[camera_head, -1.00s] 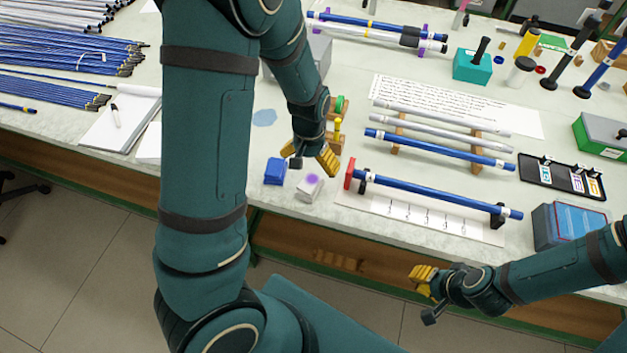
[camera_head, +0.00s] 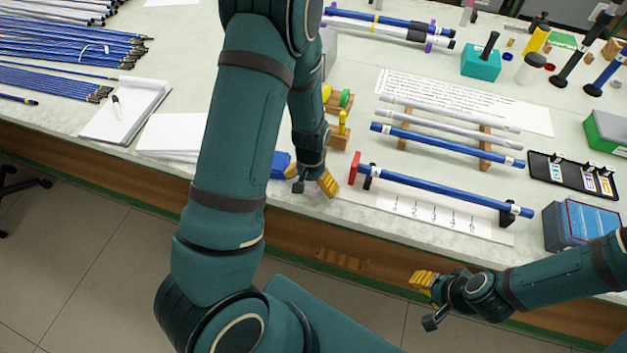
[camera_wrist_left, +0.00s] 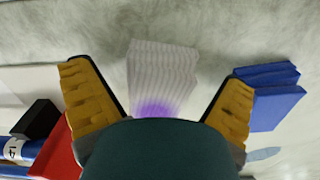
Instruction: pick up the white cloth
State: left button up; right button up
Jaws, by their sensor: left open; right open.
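The white cloth (camera_wrist_left: 160,75) is a folded, ribbed white block with a purple stain near one end. In the left wrist view it lies on the bench between the two yellow fingers of my left gripper (camera_wrist_left: 158,105), which is open and apart from it on both sides. In the head view my left gripper (camera_head: 310,186) is over the bench near its front edge and hides the cloth. My right gripper (camera_head: 427,300) is open and empty in front of the bench at the lower right.
A folded blue cloth (camera_wrist_left: 273,95) lies beside the white one; it partly shows in the head view (camera_head: 281,165). A blue rod (camera_head: 440,190) on a stand with a red end stop (camera_head: 354,168) is to the right. Yellow and green pieces on wooden blocks (camera_head: 338,135) stand behind.

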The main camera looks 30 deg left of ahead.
pick_arm(q)
jog(key=shift+c, duration=0.3)
jog(key=c, duration=1.3)
jog(key=shift+o, duration=0.2)
jog(key=shift+r, duration=0.1)
